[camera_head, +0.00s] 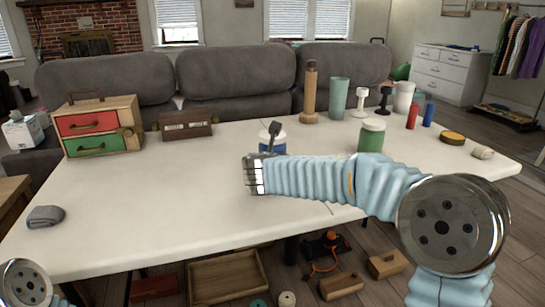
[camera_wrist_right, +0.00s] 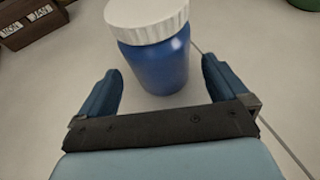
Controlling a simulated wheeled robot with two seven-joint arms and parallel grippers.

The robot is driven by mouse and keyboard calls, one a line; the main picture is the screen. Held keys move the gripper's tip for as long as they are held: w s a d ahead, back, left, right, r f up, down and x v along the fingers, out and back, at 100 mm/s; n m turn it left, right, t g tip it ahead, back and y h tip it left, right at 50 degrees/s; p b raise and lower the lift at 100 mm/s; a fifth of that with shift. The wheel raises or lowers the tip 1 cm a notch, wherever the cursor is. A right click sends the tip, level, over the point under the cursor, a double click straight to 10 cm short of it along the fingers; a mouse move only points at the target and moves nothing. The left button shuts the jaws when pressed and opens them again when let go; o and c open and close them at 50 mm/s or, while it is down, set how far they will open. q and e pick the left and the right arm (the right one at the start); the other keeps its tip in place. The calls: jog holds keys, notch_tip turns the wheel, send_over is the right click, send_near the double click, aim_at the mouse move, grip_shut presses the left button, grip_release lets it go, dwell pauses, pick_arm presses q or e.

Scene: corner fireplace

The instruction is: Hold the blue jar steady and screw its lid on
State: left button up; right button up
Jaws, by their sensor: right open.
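The blue jar (camera_head: 279,149) stands upright on the white table, partly hidden behind my right gripper (camera_head: 271,138). In the right wrist view the blue jar (camera_wrist_right: 158,62) shows large, with its ribbed white lid (camera_wrist_right: 147,20) on top. I cannot tell how tightly the lid sits. My right gripper (camera_wrist_right: 161,80) is open, its two dark blue fingers apart, with the jar just beyond and between them. It holds nothing. In the head view only a bit of my left arm shows at the bottom left corner; the left gripper is out of view.
A green jar with a pale lid (camera_head: 372,137) stands right of the blue jar. Behind are a wooden mill (camera_head: 310,95), a teal cup (camera_head: 339,98) and several bottles. A drawer box (camera_head: 100,127) and a brown box (camera_head: 186,125) stand left. The table's front left is mostly clear.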

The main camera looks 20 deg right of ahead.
jog(key=shift+w+d+f, duration=0.15)
jog(key=shift+w, duration=0.2)
jog(key=x, duration=0.5)
jog(key=shift+w+p, duration=0.1)
jog(key=shift+p, duration=0.3)
jog(key=c, duration=1.1)
jog(key=shift+o, duration=0.2)
